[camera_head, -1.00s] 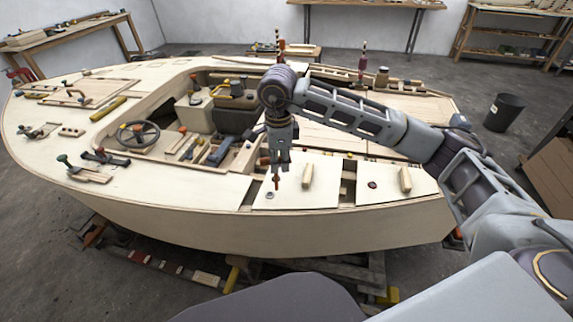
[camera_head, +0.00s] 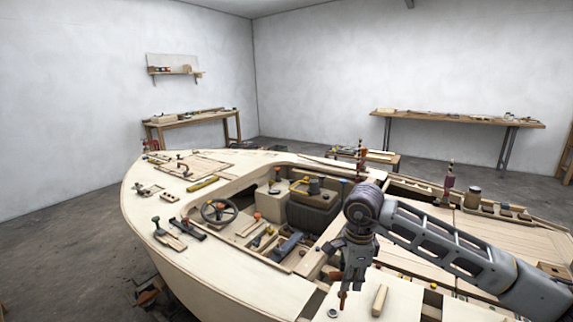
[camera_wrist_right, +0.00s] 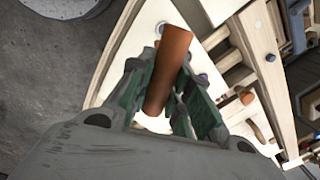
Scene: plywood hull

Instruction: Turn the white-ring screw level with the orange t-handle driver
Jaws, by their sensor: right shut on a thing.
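My right gripper (camera_head: 347,280) hangs over the pale deck and is shut on the orange t-handle driver (camera_head: 343,299), which points down below the fingers. In the right wrist view the driver's orange handle (camera_wrist_right: 168,70) lies between the green-padded fingers (camera_wrist_right: 165,95). A small round ring-like fitting (camera_head: 333,313) sits on the deck just below and left of the driver, apart from it in the picture. A pale ring (camera_wrist_right: 160,27) also shows beside the handle, partly hidden by it. Its screw slot is too small to read. My left gripper is not in view.
A pale wooden block (camera_head: 380,300) stands on the deck right of the driver. The open cockpit with a steering wheel (camera_head: 219,211) and dark seat box (camera_head: 313,212) lies behind. Loose tools lie along the left deck. Workbenches (camera_head: 445,120) stand along the walls.

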